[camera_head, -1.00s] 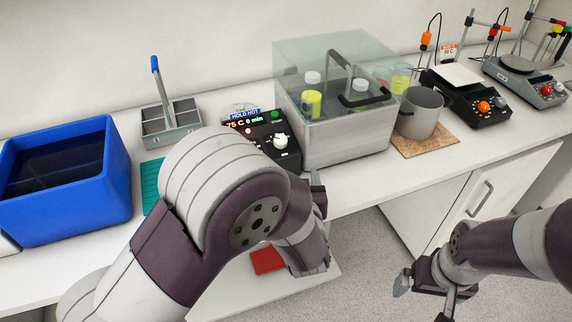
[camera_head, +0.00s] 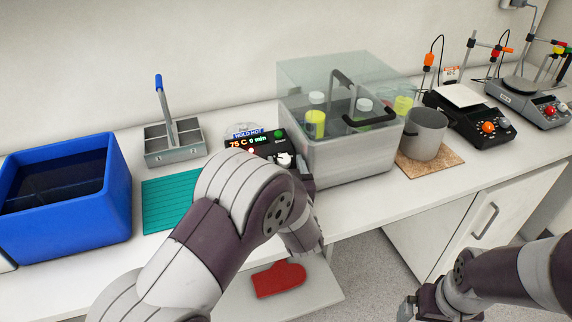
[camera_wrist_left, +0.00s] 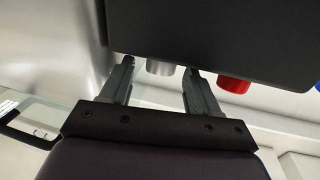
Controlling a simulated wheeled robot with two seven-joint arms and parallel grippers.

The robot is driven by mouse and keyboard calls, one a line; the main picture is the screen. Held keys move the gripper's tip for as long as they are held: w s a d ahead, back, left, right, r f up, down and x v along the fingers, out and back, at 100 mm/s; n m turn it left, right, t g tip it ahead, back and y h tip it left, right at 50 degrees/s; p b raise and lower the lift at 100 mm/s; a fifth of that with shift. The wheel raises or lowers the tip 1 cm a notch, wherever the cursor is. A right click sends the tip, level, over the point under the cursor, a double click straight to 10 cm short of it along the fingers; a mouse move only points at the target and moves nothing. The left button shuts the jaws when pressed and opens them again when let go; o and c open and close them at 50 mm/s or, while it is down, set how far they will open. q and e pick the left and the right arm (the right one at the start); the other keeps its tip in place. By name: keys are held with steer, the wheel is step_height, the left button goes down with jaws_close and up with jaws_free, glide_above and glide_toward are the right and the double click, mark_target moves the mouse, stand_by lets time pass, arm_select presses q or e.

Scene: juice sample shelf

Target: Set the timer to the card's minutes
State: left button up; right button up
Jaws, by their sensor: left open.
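The black control box (camera_head: 262,146) has a "HOLD HOT" label and a display (camera_head: 249,141) reading 75 C and 0 min. Its pale knob (camera_head: 284,159) is on the front right, partly hidden by my arm. My left gripper (camera_head: 303,179) is at the front of the box. In the left wrist view, my open left gripper (camera_wrist_left: 159,84) has the silver-grey knob (camera_wrist_left: 160,68) between its fingertips, with gaps visible. A red button (camera_wrist_left: 233,86) is beside it. My right gripper (camera_head: 428,304) is low, partly cut off.
A clear-lidded bath (camera_head: 345,160) with yellow-filled jars stands right of the box. Beside it are a metal pot (camera_head: 425,134) and lab devices (camera_head: 470,115). A grey caddy (camera_head: 174,143), teal mat (camera_head: 170,200) and blue bin (camera_head: 75,205) lie left. A red mitt (camera_head: 279,279) is below.

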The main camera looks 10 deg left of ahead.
arm_select(q)
steer(key=c, duration=1)
steer(key=shift+c, duration=0.2)
steer(key=m+h, duration=0.2)
steer(key=a+m+t+h+b, duration=0.1)
steer(key=m+h, duration=0.1)
steer(key=h, duration=0.1)
steer(key=shift+s+m, duration=0.1)
steer(key=shift+m, duration=0.2)
steer(key=shift+a+r+m+g+h+b, duration=0.1)
steer(key=shift+a+m+g+h+b, duration=0.1)
steer(key=shift+m+h, duration=1)
steer(key=shift+a+m+g+h+b, duration=0.15)
steer(key=shift+m+h, duration=0.65)
steer(key=shift+h, duration=0.8)
steer(key=shift+d, duration=0.1)
